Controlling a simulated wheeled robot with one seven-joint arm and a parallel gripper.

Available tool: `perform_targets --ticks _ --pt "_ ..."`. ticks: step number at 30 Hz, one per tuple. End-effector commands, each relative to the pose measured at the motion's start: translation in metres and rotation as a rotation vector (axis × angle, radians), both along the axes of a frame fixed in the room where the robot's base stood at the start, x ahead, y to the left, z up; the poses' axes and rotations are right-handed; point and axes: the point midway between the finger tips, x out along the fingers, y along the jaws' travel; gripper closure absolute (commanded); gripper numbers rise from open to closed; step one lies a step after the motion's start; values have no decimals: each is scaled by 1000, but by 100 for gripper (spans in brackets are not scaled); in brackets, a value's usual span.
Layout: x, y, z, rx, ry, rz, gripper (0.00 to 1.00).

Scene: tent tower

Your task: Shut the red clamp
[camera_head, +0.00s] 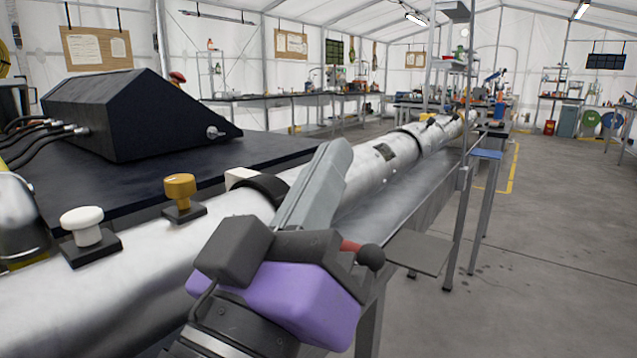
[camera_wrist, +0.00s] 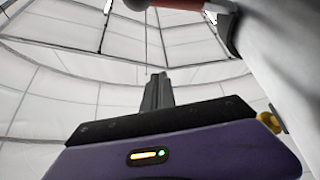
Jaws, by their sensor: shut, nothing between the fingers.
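The red clamp's lever shows in the head view as a short red handle (camera_head: 349,246) with a dark ball end, sticking out to the right from behind my gripper. The rest of the lever is hidden. A black band (camera_head: 262,187) circles the silver pipe just behind. My gripper (camera_head: 329,155), with a purple body and grey fingers, is shut and empty, in front of the pipe. In the wrist view the shut fingers (camera_wrist: 157,82) point up the picture. There the red handle (camera_wrist: 181,4) is cut by the top edge, apart from the fingertips in the picture.
The silver pipe (camera_head: 385,160) runs along a bench beside a black sloped box (camera_head: 130,115). A white knob (camera_head: 84,226) and a brass knob (camera_head: 179,188) stand on the pipe's near part. The floor (camera_head: 545,230) at right is open.

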Motion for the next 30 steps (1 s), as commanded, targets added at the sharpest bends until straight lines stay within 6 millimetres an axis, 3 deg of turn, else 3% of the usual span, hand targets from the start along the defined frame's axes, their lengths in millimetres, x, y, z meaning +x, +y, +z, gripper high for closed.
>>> perform_targets --ticks 15,30 --pt "-58 47 -44 -3 0 4 100" --pt "-68 54 -52 -1 0 1 100"
